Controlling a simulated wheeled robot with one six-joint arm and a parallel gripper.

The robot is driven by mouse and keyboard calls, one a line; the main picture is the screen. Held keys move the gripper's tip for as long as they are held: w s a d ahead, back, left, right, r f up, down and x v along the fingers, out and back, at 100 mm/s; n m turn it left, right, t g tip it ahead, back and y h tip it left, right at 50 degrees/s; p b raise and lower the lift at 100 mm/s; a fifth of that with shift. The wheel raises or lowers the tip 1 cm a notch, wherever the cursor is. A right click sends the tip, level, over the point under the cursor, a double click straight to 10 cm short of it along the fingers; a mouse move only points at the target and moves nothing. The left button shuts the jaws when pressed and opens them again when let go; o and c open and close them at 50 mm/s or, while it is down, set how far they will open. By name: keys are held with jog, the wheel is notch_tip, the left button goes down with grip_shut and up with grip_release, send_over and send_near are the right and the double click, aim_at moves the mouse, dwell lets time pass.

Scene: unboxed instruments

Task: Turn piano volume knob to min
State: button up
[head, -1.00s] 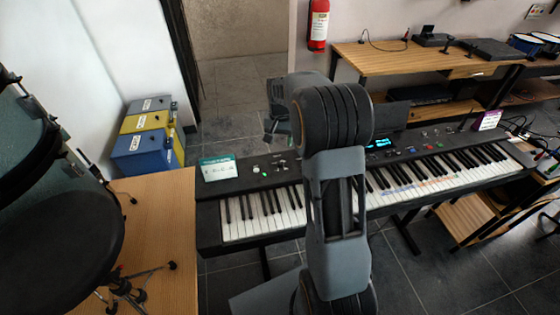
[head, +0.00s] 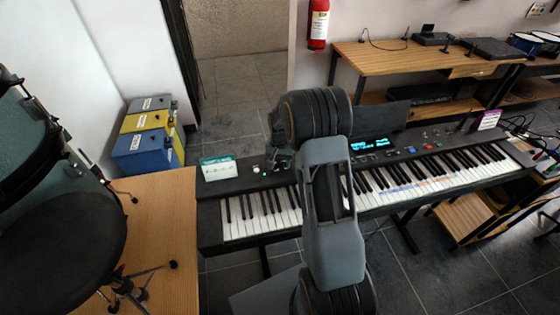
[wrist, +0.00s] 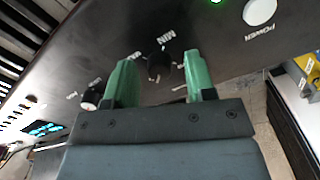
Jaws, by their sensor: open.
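The piano (head: 232,186) is a long black keyboard on a stand. In the wrist view a small dark round knob (wrist: 158,64) sits on its black panel (wrist: 215,60), with a "MIN" label beside it. My gripper (wrist: 160,56) has two green fingers, open, one on each side of that knob in the picture. Whether the fingers touch it I cannot tell. In the head view my gripper (head: 280,157) is over the left part of the panel, and my arm hides the panel behind it.
A second knob (wrist: 90,97) lies to the left in the wrist view. A white POWER button (wrist: 260,11) and a green light are at the upper right. A labelled card (head: 218,168) stands at the piano's left end. A wooden table (head: 165,215) is left of the piano.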

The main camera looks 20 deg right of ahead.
jog(key=c, duration=0.9)
